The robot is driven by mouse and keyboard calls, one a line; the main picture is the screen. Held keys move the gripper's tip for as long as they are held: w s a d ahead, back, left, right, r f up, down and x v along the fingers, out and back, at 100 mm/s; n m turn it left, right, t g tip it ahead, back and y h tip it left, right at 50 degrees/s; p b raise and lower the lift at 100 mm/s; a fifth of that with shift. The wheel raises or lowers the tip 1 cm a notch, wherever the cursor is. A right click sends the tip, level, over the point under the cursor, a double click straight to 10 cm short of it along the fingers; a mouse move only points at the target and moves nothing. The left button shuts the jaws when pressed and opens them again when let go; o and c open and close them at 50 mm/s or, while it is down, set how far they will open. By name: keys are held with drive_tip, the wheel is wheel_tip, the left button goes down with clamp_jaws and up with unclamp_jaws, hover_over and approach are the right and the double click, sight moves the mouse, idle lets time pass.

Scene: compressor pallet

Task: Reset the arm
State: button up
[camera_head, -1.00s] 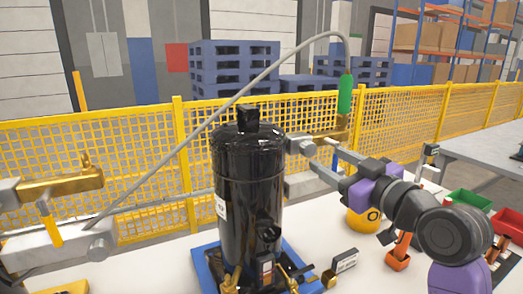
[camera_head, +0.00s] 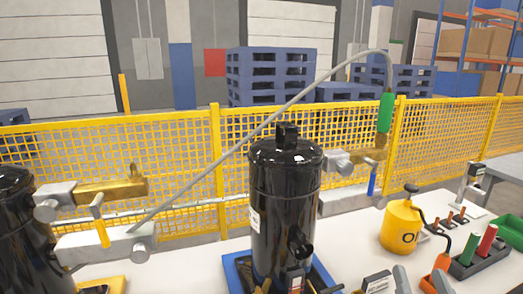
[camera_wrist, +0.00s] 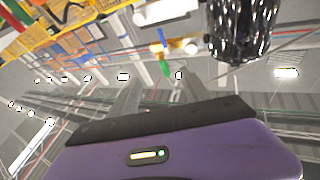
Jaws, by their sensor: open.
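My gripper (camera_wrist: 158,90) shows in the wrist view as a purple body with two blurred grey fingers standing apart, nothing between them. In the head view, two grey tips (camera_head: 421,281) at the bottom edge look like its fingers, in front of the table; the rest of the arm is out of frame. The black compressor (camera_head: 285,195) stands upright on a blue base (camera_head: 236,272) in the middle. The wrist view shows a shiny black cylinder (camera_wrist: 240,28) at its upper right, apart from the fingers.
A grey hose with a green handle (camera_head: 385,112) arches above the compressor. A second black tank (camera_head: 20,235) is at the left edge. A yellow oil can (camera_head: 400,226), red and green cylinders in a holder (camera_head: 470,262) and a green bin (camera_head: 513,229) are at the right. Yellow fence (camera_head: 180,160) runs behind.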

drive_tip(key=s+a+f+n+g+y+p, duration=0.1)
drive_tip(key=s+f, duration=0.3)
drive_tip(key=s, duration=0.6)
drive_tip(key=s+a+f+n+g+p, duration=0.1)
drive_tip(key=s+a+f+g+p, duration=0.1)
drive_tip(key=s, duration=0.9)
drive_tip(key=s+a+f+n+g+y+p, duration=0.1)
drive_tip(key=s+a+f+g, duration=0.2)
drive_tip(key=s, duration=0.7)
wheel_tip(320, 180, down, 3)
drive_tip(key=shift+s+a+r+y+p, duration=0.2)
drive_tip(key=shift+y+p, duration=0.1)
drive_tip(key=shift+p, duration=0.05)
